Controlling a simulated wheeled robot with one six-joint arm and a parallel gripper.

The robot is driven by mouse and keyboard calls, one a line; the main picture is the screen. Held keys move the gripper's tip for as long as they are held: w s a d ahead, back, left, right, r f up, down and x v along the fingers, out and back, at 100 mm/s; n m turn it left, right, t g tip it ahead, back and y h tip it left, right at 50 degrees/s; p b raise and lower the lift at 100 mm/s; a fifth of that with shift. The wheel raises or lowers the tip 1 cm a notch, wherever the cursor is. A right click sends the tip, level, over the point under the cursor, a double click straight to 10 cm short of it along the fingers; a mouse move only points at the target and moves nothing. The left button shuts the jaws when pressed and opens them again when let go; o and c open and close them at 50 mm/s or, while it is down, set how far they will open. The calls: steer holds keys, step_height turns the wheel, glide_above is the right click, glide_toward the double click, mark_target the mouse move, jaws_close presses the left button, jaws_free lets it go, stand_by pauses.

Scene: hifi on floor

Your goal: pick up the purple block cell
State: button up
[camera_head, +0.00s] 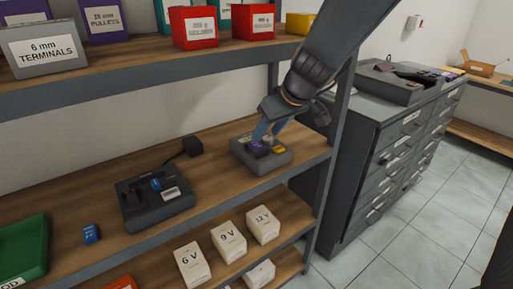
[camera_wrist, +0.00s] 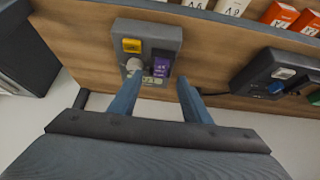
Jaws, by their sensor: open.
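The purple block cell (camera_wrist: 162,68) sits in a slot of a grey holder (camera_wrist: 146,32) on the middle shelf. In the head view the purple cell (camera_head: 259,151) shows in the left part of the holder (camera_head: 266,167), partly behind my gripper (camera_head: 268,133). In the wrist view my gripper (camera_wrist: 157,100) is open, its two blue fingers pointing at the holder, with the purple cell between their lines and nearer the right finger. No cell is between the fingertips. I cannot tell exactly how far the tips are from the cell.
A yellow cell (camera_wrist: 131,45) and a pale round thing (camera_wrist: 134,65) share the holder. A second grey device (camera_head: 153,198) with a blue cell stands left. A loose blue cell (camera_head: 91,234) and a green bin (camera_head: 24,247) are further left. The upper shelf (camera_head: 150,72) and post are close.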

mark_target(259, 146)
steer(key=shift+a+p+x, duration=0.1)
steer(key=shift+p+x, duration=0.05)
steer(key=shift+x, duration=1.45)
steer(key=shift+a+p+x, duration=0.15)
steer(key=shift+x, duration=1.5)
steer(key=shift+r, duration=0.15)
jaws_close()
